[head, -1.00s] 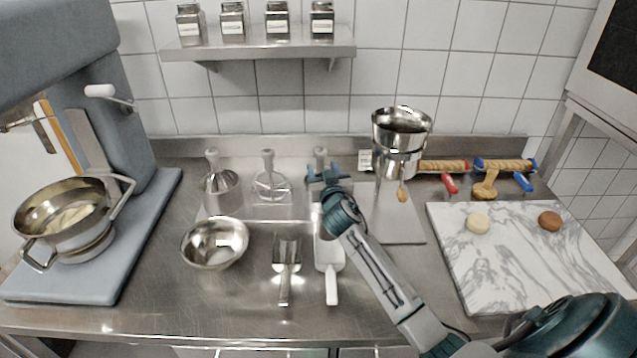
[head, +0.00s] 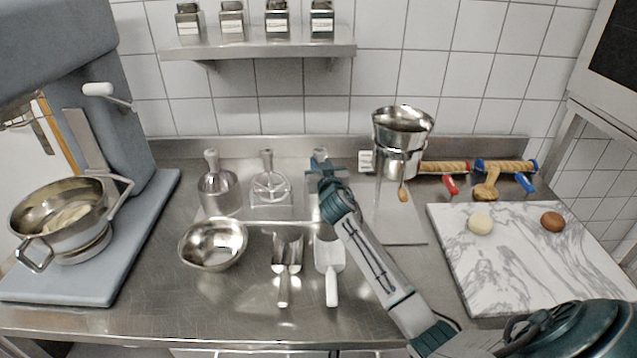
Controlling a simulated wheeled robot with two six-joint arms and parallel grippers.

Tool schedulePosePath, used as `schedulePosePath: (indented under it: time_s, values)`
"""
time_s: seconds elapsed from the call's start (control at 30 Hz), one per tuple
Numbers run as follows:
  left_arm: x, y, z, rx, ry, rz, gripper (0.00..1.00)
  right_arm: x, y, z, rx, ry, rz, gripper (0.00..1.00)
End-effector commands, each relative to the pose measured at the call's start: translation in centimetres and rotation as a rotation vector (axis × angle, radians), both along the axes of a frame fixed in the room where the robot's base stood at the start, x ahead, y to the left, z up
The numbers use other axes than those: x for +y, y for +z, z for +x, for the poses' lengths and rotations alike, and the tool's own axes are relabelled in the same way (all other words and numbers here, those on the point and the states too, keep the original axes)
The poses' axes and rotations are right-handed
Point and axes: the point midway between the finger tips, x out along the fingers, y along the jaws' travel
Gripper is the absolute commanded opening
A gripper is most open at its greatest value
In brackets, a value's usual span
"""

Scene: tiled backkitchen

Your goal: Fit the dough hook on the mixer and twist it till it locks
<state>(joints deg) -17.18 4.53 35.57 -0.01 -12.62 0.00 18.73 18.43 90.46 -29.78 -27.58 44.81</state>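The mixer (head: 135,140) stands at the left, with its steel bowl (head: 115,203) holding pale dough (head: 66,216) on its base. Several attachments stand in a row at the back of the counter: a whisk-like one (head: 219,192), a flat beater (head: 271,187), and a third whose pale top (head: 320,155) shows behind my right gripper. That third one is probably the dough hook; its lower part is hidden by my gripper and arm. My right gripper (head: 323,166) is at this top, its fingers looking spread. Contact cannot be made out. My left gripper is out of view.
A steel bowl (head: 214,244), a metal scoop (head: 285,262) and a white scoop (head: 330,262) lie in front of the row. A steel pot (head: 401,135) stands right of my gripper. Rolling pins and a marble board (head: 530,265) are farther right. A jar shelf (head: 257,49) hangs above.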

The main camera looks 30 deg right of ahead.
Motion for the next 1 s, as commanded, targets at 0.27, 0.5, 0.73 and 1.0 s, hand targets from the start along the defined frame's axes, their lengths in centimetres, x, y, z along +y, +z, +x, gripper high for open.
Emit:
schedulePosePath:
  time_s: [0.27, 0.5, 0.73, 1.0]
  values:
    - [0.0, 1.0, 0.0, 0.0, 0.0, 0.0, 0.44, 0.0, 1.4, 0.0, -0.003, 0.001, -0.001, 0.0]
    - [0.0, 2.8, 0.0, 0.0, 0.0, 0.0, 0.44, 0.0, 3.9, 0.0, -0.003, 0.001, 0.0, 0.0]
    - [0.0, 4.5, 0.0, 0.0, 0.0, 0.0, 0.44, 0.0, 6.2, 0.0, -0.003, 0.0, -0.001, 0.0]
    - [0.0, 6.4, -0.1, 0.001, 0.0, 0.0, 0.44, 0.0, 8.9, 0.0, -0.003, 0.001, 0.0, 0.0]
